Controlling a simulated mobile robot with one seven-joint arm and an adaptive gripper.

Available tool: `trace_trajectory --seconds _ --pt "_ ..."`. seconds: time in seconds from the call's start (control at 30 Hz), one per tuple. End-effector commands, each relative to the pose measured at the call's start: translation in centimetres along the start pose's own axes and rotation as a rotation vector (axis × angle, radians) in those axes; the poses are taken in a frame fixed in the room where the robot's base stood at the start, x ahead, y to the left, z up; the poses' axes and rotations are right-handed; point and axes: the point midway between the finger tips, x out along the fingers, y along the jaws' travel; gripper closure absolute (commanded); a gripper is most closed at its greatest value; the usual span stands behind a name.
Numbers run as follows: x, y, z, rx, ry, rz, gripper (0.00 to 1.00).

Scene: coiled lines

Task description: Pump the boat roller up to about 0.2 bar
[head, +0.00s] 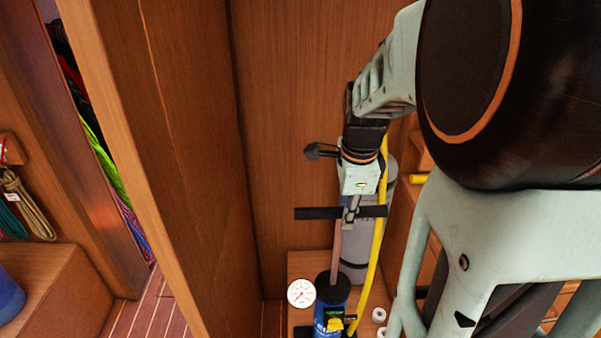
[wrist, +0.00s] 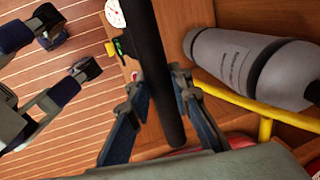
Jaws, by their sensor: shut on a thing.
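The pump has a blue barrel (head: 331,305) standing on a wooden surface, with a rod rising to a black T-handle (head: 315,213). My gripper (head: 352,208) is shut on the handle's middle, well above the barrel. In the wrist view the black handle bar (wrist: 158,75) runs between the fingers of my gripper (wrist: 160,95). A round white gauge (head: 301,293) sits beside the barrel; its reading is too small to tell. A grey cylinder (head: 356,250), apparently the boat roller, stands behind the pump, partly hidden by my arm. It also shows in the wrist view (wrist: 250,66).
A yellow hose (head: 376,255) runs down beside the pump and crosses below the grey cylinder in the wrist view. A wooden partition (head: 180,150) stands close on the left. Coiled lines (head: 30,205) hang beyond it. Small white rings (head: 379,314) lie right of the pump.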

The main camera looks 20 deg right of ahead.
Motion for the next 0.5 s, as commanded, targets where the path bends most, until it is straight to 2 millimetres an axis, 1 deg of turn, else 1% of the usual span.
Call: trace_trajectory --seconds 0.03,0.2,0.23,0.4,0.5 --pt "-0.16 -0.26 0.00 0.002 0.000 -0.008 1.00" --pt "-0.13 -0.26 0.00 0.002 0.000 -0.008 1.00" --pt "-0.13 -0.26 0.00 0.002 0.000 -0.008 0.80" --pt "-0.07 -0.18 0.01 0.001 0.000 -0.006 0.63" --pt "-0.04 -0.12 0.00 0.000 0.000 -0.004 0.63"
